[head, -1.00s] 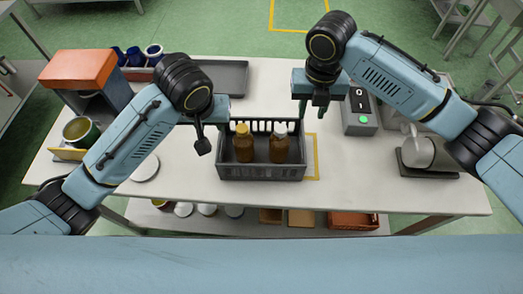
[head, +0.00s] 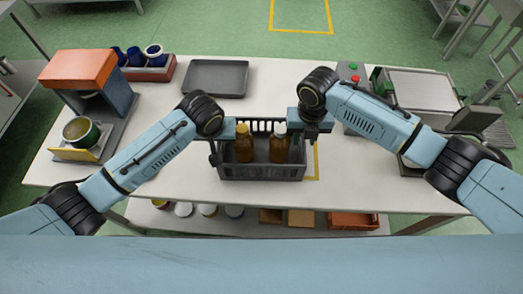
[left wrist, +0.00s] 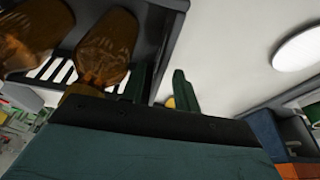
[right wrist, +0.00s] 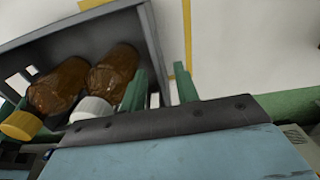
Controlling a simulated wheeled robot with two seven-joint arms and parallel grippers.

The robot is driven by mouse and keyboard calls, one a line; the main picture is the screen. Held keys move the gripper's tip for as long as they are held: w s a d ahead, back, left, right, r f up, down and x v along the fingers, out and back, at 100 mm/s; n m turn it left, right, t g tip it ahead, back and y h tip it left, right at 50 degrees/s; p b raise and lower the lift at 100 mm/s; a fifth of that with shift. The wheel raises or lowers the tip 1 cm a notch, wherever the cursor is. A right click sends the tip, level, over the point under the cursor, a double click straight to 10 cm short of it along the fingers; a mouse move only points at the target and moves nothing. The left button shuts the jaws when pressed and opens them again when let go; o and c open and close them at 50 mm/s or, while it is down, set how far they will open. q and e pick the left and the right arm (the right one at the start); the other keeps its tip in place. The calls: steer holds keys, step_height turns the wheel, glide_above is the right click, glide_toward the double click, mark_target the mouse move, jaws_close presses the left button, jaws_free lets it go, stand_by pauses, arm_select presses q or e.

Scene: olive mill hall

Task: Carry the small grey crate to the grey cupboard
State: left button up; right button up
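The small grey crate (head: 262,173) stands on the white table, holding a brown bottle with a yellow cap (head: 244,147) and one with a white cap (head: 279,148). My left gripper (head: 215,154) is at its left end. In the left wrist view its green fingers (left wrist: 158,88) stand apart on either side of the crate's end wall (left wrist: 172,35). My right gripper (head: 309,137) is at the right end. In the right wrist view its fingers (right wrist: 161,88) stand apart around the other end wall (right wrist: 153,45). I cannot make out the grey cupboard.
A dark tray (head: 216,79) and a red box with blue cups (head: 150,70) lie at the back left. An orange-topped machine (head: 90,85) stands left. A control box (head: 352,72) and a scale-like machine (head: 420,88) stand right. A lower shelf (head: 250,222) holds several items.

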arm_select(q)
jaws_close()
arm_select(e)
jaws_close()
arm_select(q)
steer(key=shift+w+r, duration=0.1)
steer(key=shift+r, duration=0.1)
arm_select(e)
steer(key=shift+w+r, duration=0.1)
steer(key=shift+r, duration=0.15)
